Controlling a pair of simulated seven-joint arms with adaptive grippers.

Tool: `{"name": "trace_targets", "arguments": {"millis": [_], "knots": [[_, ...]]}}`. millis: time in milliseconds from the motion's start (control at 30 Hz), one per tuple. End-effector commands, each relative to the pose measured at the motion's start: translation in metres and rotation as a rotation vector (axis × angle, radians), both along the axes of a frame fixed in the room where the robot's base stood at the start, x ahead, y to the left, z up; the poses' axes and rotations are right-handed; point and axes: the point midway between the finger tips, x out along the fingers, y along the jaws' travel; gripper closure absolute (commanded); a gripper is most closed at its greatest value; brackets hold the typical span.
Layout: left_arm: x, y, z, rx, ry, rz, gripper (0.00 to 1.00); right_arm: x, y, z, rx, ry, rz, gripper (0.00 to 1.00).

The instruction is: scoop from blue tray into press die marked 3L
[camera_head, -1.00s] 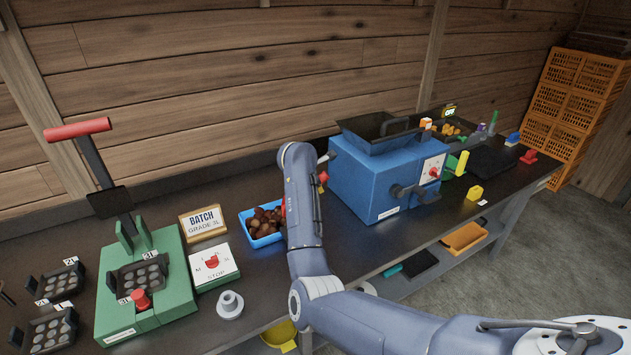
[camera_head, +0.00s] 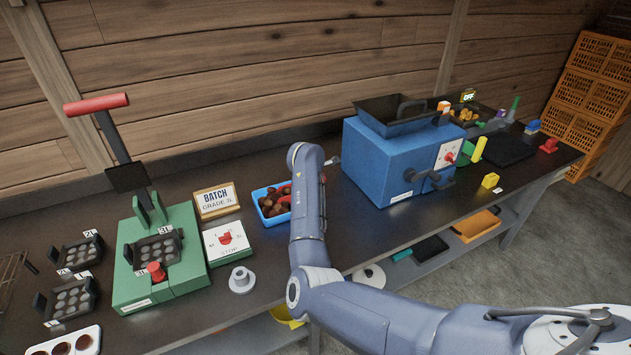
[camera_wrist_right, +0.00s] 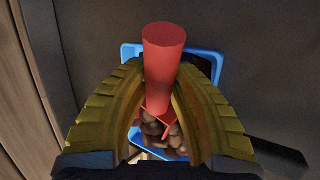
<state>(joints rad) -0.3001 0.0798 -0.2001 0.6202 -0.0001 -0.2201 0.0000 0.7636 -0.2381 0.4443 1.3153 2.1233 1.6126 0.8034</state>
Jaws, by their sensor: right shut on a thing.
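The blue tray (camera_head: 266,219) holds brown chestnuts (camera_head: 270,205) and stands mid-bench, partly hidden by my right arm. In the right wrist view, my right gripper (camera_wrist_right: 160,88) has its yellow fingers closed around the red handle of the scoop (camera_wrist_right: 164,65). The scoop's red lower end is at the chestnuts (camera_wrist_right: 178,142) inside the tray (camera_wrist_right: 203,50); how deep it sits I cannot tell. In the head view my arm hides this gripper. The die marked 3L (camera_head: 153,248), a dark plate with round cavities, sits in the green press (camera_head: 190,272). My left gripper is not in view.
The press lever (camera_head: 97,104) stands raised. Other dies (camera_head: 70,300) are at left. A blue machine (camera_head: 385,165) stands right of the tray.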

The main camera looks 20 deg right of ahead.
Motion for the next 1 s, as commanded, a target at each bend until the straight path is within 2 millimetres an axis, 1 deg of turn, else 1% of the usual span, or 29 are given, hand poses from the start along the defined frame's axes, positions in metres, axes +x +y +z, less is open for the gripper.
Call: {"name": "trace_targets", "arguments": {"millis": [133,200,467,800,1000], "knots": [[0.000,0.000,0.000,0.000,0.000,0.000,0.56,0.003,0.011,-0.006,0.065,-0.020,-0.001,1.00],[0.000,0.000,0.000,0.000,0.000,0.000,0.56,0.003,0.006,0.002,0.089,-0.029,-0.004,1.00],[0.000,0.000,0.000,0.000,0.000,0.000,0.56,0.000,-0.003,0.024,0.180,-0.056,-0.002,1.00],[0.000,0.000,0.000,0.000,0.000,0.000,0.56,-0.006,-0.023,0.044,0.265,-0.079,-0.003,1.00],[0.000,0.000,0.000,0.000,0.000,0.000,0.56,-0.008,-0.030,0.051,0.299,-0.087,-0.003,1.00]]}}
